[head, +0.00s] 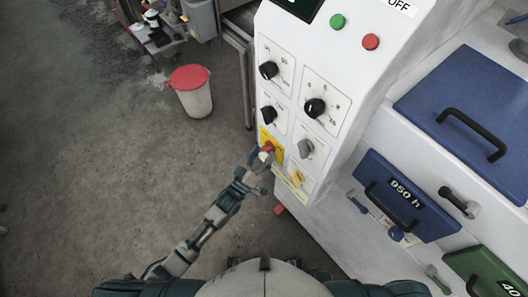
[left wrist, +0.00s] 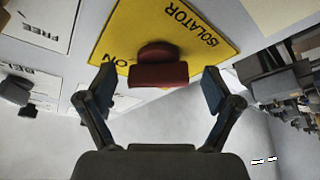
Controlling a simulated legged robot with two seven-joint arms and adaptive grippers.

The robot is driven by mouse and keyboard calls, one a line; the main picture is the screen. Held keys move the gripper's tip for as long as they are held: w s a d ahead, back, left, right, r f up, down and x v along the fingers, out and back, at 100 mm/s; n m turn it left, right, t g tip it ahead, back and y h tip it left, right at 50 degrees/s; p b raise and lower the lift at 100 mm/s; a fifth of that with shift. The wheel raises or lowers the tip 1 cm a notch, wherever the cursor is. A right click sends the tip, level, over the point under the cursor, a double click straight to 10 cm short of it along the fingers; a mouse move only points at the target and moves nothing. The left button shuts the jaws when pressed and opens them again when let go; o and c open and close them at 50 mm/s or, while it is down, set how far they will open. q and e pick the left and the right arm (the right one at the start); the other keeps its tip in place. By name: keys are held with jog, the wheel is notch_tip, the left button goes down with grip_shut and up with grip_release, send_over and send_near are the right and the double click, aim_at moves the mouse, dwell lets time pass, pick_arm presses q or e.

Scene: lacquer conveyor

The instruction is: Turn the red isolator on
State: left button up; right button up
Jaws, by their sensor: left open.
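The red isolator knob (head: 267,147) sits on a yellow plate (head: 272,155) at the lower left of the white control panel. In the left wrist view the red knob (left wrist: 158,68) stands out from the yellow plate (left wrist: 215,20), which reads ISOLATOR and ON. My left gripper (head: 259,162) is at the knob in the head view and partly covers it. In the left wrist view my left gripper (left wrist: 157,90) is open, with one finger on each side of the knob and visible gaps between. My right gripper is not in view.
Green (head: 337,21) and red (head: 371,41) buttons are above. A red-lidded bin (head: 190,88) stands on the open floor at left.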

pick_arm(q)
jog(key=v, duration=1.2)
jog(key=shift+f, duration=0.15)
jog(key=shift+w, duration=0.15)
jog(key=s+a+f+g+y, duration=0.1)
jog(key=a+f+g+y, duration=0.15)
jog(key=f, duration=0.75)
jog(key=s+a+f+m+g+y, duration=0.1)
jog(key=s+a+f+g+y, duration=0.15)
jog(key=f, duration=0.65)
jog(key=a+f+g+y, duration=0.2)
jog(key=a+f+y, duration=0.1)
jog(key=f, duration=0.7)
jog(key=s+a+f+g+y, duration=0.2)
jog(key=s+a+f+g, duration=0.1)
jog(key=s+f, duration=0.5)
jog(key=s+a+f+m+g+y, duration=0.1)
jog(key=s+f+g, duration=0.4)
jog(key=s, duration=1)
notch_tip(320, 180, down, 4)
jog(key=shift+s+a+r+m+g+y, duration=0.1)
jog(key=shift+s+a+m+g+y, duration=0.25)
jog(key=shift+a+y, duration=0.65)
jog(key=shift+w+a+h, duration=0.1)
jog(key=shift+a+h, duration=0.15)
jog(key=shift+h, duration=0.05)
